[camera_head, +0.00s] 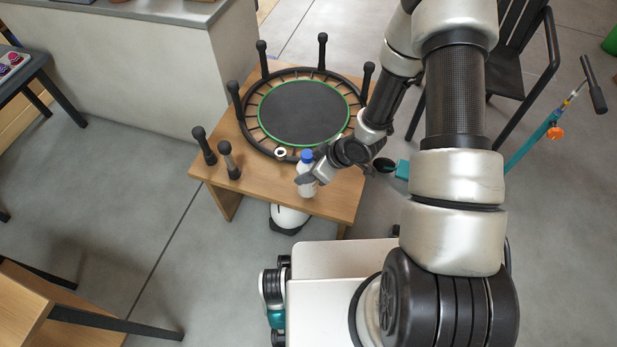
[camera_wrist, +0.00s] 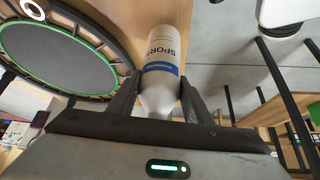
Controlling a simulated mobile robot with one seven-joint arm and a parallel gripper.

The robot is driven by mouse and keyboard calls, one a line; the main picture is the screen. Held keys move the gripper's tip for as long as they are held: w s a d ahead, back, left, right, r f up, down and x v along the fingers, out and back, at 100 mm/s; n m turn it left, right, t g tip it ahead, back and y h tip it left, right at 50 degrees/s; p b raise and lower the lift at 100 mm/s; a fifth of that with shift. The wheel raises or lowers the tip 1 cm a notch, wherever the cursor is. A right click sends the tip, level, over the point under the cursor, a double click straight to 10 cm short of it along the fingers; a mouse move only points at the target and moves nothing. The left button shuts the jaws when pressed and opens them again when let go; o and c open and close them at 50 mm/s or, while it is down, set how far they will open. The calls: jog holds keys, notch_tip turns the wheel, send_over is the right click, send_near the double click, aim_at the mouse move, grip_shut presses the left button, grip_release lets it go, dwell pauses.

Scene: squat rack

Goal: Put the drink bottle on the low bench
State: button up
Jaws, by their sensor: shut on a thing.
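The drink bottle (camera_head: 306,188) is white with a blue cap and looks upright in the head view. My gripper (camera_head: 308,178) is shut on it, near the front edge of a low wooden bench (camera_head: 270,195). In the wrist view the bottle (camera_wrist: 163,60) shows the word SPORT and a blue band, between the two dark fingers of my gripper (camera_wrist: 160,97). Bench wood shows past its far end. I cannot tell whether its base touches the bench top.
A round mini trampoline (camera_head: 303,112) with upright black posts covers most of the bench top. Two dark-topped grips (camera_head: 229,160) stand at its left, and a small white ring (camera_head: 281,152) lies near its front. A black chair (camera_head: 510,70) stands behind my arm.

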jog(key=shift+f+b, duration=0.3)
jog(key=shift+f, duration=1.05)
jog(key=shift+f, duration=0.2)
jog(key=o, duration=1.2)
jog(key=shift+o, duration=0.2)
